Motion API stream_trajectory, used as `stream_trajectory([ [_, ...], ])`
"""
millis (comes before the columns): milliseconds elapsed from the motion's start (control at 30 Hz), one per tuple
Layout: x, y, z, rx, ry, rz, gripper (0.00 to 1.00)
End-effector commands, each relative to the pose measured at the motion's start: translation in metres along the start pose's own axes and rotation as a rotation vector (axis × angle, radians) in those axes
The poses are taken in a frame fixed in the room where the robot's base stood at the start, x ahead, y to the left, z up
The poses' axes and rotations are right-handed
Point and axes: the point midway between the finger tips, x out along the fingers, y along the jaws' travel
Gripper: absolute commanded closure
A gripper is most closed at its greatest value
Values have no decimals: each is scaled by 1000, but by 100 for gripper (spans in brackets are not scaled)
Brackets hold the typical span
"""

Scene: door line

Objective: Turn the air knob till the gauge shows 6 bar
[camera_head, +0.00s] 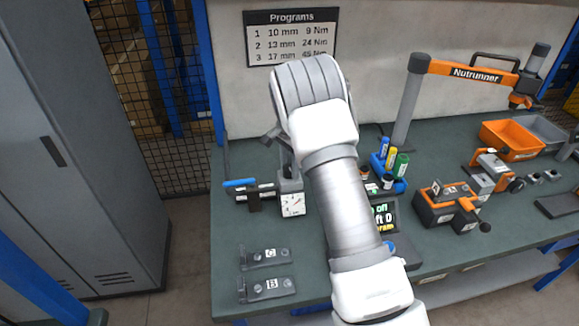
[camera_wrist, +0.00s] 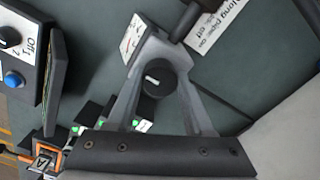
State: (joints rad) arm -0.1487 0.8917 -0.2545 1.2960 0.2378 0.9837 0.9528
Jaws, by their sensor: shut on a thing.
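The air knob (camera_wrist: 154,84) is round and black with a white mark, seen in the wrist view between my gripper's fingers. My gripper (camera_wrist: 158,72) is shut on the knob, one grey finger on each side. The gauge (camera_head: 292,204) has a square white face and sits below my gripper in the head view, at the left part of the bench. Its face also shows edge-on in the wrist view (camera_wrist: 132,40). Its reading is too small to tell. In the head view my arm hides the knob.
A valve with a blue lever (camera_head: 240,183) is left of the gauge. Two marked brackets (camera_head: 266,287) lie in front. A small display box (camera_head: 384,215) and a holder with coloured bottles (camera_head: 390,165) stand right of my arm. An orange clamp fixture (camera_head: 447,205) is further right.

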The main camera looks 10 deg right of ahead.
Motion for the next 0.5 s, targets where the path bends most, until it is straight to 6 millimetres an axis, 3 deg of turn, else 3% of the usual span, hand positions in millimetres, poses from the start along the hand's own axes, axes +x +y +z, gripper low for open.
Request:
stream_trajectory([
  [333, -1, -1, 0, 1, 1, -3, 100],
  [367, -1, -1, 0, 1, 1, -3, 43],
  [500, -1, -1, 0, 0, 1, -2, 18],
])
